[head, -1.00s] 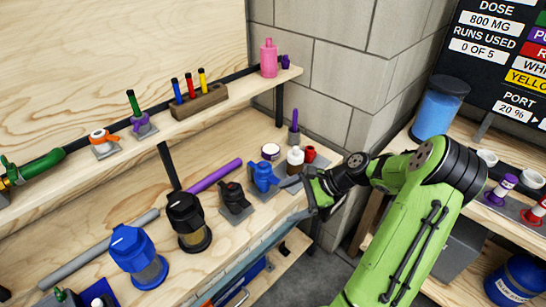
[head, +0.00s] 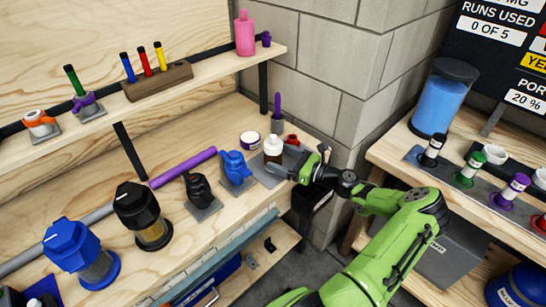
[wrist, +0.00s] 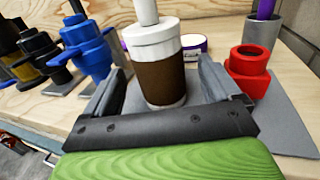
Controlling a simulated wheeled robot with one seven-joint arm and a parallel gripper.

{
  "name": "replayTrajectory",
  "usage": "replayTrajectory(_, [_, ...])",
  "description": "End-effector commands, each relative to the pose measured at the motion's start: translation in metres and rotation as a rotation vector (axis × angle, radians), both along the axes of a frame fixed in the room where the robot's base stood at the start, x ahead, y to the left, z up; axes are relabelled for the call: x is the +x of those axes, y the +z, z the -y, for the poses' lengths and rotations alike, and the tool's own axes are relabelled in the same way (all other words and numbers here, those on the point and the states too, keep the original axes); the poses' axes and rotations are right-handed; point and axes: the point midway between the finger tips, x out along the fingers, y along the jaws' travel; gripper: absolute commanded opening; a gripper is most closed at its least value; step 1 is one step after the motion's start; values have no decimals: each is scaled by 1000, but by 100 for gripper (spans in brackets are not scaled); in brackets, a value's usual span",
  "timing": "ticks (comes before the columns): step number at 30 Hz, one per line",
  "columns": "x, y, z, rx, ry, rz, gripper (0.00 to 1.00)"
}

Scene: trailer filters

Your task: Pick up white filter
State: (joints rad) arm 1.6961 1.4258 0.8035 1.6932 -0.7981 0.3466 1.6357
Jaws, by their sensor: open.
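The white filter (wrist: 157,62), a white cylinder with a brown band, stands upright on a grey plate (wrist: 285,120) in the wrist view. In the head view the filter (head: 273,149) is near the right end of the workbench. My gripper (wrist: 162,92) is open, with one finger on each side of the filter's lower part. I cannot tell whether either finger touches it. In the head view my gripper (head: 293,166) reaches the filter from the right, and its fingers are partly hidden.
A red fitting (wrist: 248,72) stands close to the right finger. A blue valve (wrist: 88,47) stands to the left. A white, purple-edged roll (wrist: 193,46) lies behind the filter, and a purple stick (head: 277,106) stands in a grey holder. A concrete wall (head: 335,75) rises behind.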

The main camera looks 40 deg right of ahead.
Motion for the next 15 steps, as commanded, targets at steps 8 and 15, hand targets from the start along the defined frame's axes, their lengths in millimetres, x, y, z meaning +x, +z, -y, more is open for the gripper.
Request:
replayTrajectory(8, [45, -3, -15, -2, 3, 1, 90])
replayTrajectory(15, [50, -1, -16, -1, 0, 0, 90])
